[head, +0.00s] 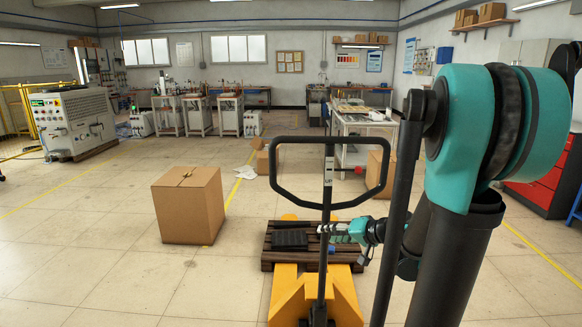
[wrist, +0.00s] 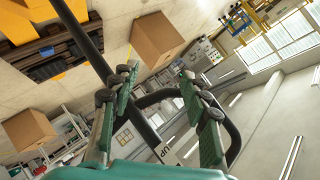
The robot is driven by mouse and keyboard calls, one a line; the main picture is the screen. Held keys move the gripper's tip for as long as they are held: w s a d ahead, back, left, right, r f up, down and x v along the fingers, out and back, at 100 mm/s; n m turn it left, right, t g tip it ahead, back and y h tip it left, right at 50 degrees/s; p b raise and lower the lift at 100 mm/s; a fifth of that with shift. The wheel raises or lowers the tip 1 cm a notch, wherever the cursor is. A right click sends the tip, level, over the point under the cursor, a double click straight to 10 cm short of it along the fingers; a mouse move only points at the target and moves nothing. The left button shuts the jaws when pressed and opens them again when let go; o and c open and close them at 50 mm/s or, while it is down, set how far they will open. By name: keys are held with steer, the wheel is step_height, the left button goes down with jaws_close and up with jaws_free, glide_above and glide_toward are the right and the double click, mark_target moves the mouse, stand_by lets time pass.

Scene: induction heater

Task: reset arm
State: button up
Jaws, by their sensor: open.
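My gripper (head: 331,231) shows in the head view as a small green and grey end. It points left, level with the lower shaft of the black pallet jack handle (head: 328,190), above the pallet. In the wrist view my gripper (wrist: 158,72) is open, with its two green fingers spread and nothing held between them. The looped handle (wrist: 160,97) passes behind the fingers there; I cannot tell the exact distance. My arm comes down from the right side of the head view, bent at a large teal joint.
The yellow pallet jack (head: 343,300) carries a dark wooden pallet (head: 281,265) with a black slab (head: 290,240). A cardboard box (head: 188,208) stands to its left. A white workbench (head: 352,128) is behind. A control machine (head: 75,122) stands far left. The left floor is largely clear.

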steer(key=s+d+f+n+g+h, duration=0.1)
steer(key=s+d+f+g+h, duration=0.1)
steer(key=s, duration=0.7)
steer(key=s+d+f+n+g+h, duration=0.1)
steer(key=s+d+f+h, duration=0.3)
steer(key=s+f, duration=0.5)
steer(key=shift+s+g+h, duration=0.2)
steer(key=shift+g+h, duration=0.6)
steer(key=shift+h, duration=0.6)
steer(key=shift+a, duration=0.1)
